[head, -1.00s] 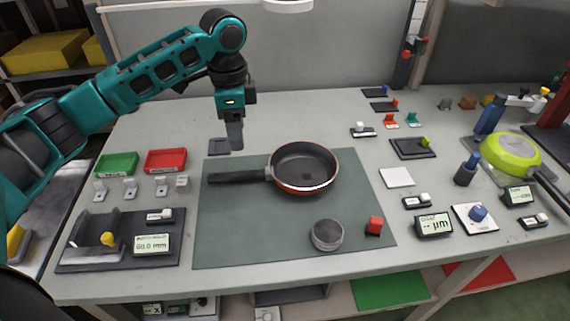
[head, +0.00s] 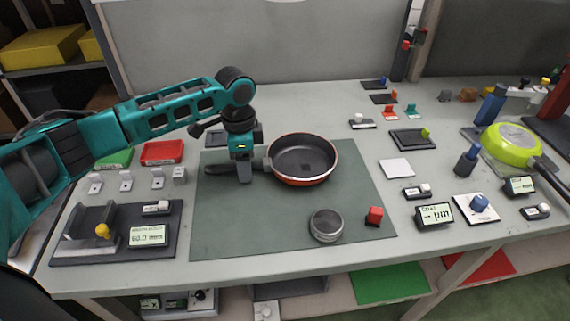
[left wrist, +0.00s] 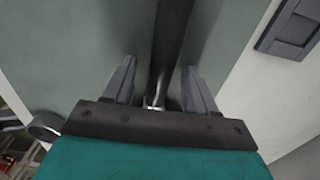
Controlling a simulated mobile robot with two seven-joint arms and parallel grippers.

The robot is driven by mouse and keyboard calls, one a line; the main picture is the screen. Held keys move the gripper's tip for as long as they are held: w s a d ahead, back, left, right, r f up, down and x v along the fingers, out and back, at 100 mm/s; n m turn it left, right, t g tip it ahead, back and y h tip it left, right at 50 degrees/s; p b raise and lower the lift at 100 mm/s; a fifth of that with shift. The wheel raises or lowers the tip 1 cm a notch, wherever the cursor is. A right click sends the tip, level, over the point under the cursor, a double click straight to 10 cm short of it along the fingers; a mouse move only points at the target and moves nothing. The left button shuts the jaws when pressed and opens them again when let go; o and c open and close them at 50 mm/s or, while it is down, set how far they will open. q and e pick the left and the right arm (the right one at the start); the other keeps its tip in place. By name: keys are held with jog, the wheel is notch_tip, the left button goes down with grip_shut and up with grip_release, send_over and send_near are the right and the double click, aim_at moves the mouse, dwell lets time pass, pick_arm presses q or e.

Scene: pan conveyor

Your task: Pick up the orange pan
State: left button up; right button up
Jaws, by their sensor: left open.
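The orange pan (head: 303,181) with a dark inside and a dark handle (head: 218,169) sits on the green mat in the head view, its handle pointing left. My left gripper (head: 245,180) is over the handle, close to the pan's body. In the left wrist view the handle (left wrist: 170,45) runs between the two open fingers of my left gripper (left wrist: 158,85), with a gap on each side. The head view does not show how far the fingers reach down beside the handle. My right gripper is not in view.
A green pan (head: 510,145) stands at the right. Gauges and small trays line both sides. The mat's front left is clear.

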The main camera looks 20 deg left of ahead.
pick_arm(q)
grip_shut()
dwell(0.5)
jog(key=shift+r, duration=0.1)
